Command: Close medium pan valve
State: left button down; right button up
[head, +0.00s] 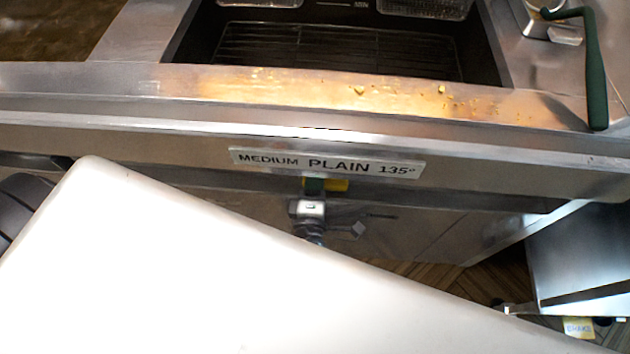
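The medium pan is the dark fryer well (335,48) at the top, with a wire rack inside. Its label (325,163) on the front panel reads "MEDIUM PLAIN 135°". Just below the label is a valve (309,210) with a metal body and a green and yellow part (325,186) above it. The valve's lower end is hidden behind a large white surface in the foreground. I cannot tell from this view whether the valve is open or closed. Neither gripper shows in the head view.
Crumbs (360,90) lie on the metal ledge (230,85). Wooden floor (500,270) shows between.

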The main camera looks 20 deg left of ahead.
pick_arm(q)
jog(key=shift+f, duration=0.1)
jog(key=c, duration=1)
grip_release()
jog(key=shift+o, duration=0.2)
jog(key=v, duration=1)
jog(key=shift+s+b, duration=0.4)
jog(key=shift+b, duration=0.05)
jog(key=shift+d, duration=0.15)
